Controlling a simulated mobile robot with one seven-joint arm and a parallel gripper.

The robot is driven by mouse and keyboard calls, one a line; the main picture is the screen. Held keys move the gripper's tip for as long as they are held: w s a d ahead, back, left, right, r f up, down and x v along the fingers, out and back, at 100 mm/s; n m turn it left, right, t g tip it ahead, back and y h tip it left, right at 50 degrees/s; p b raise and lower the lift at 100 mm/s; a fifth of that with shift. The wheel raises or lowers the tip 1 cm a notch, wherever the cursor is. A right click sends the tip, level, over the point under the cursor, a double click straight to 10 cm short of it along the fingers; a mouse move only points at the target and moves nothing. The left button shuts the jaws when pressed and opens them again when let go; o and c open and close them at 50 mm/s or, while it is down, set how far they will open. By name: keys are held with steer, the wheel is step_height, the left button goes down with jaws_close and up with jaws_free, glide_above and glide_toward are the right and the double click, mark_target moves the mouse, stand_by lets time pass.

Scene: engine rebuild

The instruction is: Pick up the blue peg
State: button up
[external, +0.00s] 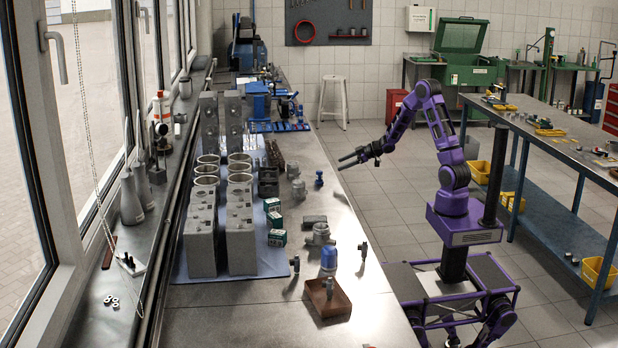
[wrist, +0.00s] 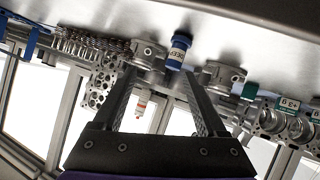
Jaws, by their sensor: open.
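The blue peg (external: 319,179) stands near the right edge of the long metal bench in the external view. In the wrist view the blue peg (wrist: 178,52) has a pale label band. It shows just beyond my fingertips, closer to the right finger. My gripper (external: 341,161) is open and empty. It is over the bench's right edge, to the right of the peg and apart from it. In the wrist view my gripper (wrist: 158,78) has its two fingers spread, with nothing between them.
Grey metal castings flank the peg in the wrist view, one on the left (wrist: 148,55) and one on the right (wrist: 217,75). Green boxes (external: 277,238), a blue bottle (external: 329,258) and a brown tray (external: 338,306) are nearer. Engine blocks (external: 240,235) stand further left.

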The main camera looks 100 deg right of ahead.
steer(key=s+a+m+t+y, duration=0.1)
steer(key=a+m+t, duration=0.1)
steer(key=b, duration=0.1)
glide_toward(313, 183)
steer(key=w+r, duration=0.1)
steer(key=w, duration=0.1)
steer(key=w+d+r, duration=0.1)
steer(key=w, duration=0.1)
steer(key=shift+r, duration=0.3)
steer(key=x, duration=0.5)
steer(key=shift+w+a+f, duration=0.2)
steer(key=shift+w+f, duration=0.05)
steer(key=shift+f, duration=0.1)
jaws_close()
steer(key=shift+r, duration=0.1)
